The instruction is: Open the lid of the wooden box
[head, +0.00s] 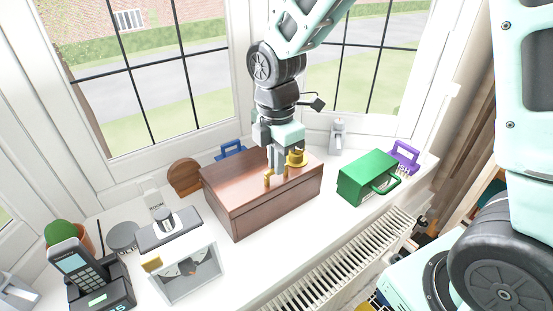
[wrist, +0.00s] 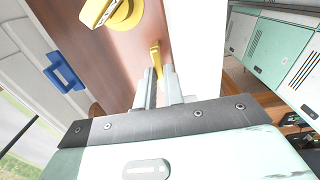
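The wooden box (head: 277,211) is reddish brown and stands on the white windowsill with its lid (head: 232,180) down. A small brass handle (head: 268,179) is on the lid near its front edge, and a round brass knob (head: 297,159) is farther right. My gripper (head: 277,172) points down at the handle. In the wrist view, my gripper's fingers (wrist: 160,73) are close together with the brass handle (wrist: 155,52) between their tips. They look shut on it, though the fingertips partly hide the contact.
A green box (head: 366,178) stands right of the wooden box, with a purple object (head: 404,156) behind it. A phone (head: 88,275) and a framed clock-like object (head: 187,272) stand at left. A radiator (head: 345,262) lies below the sill's front edge. Window panes are behind.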

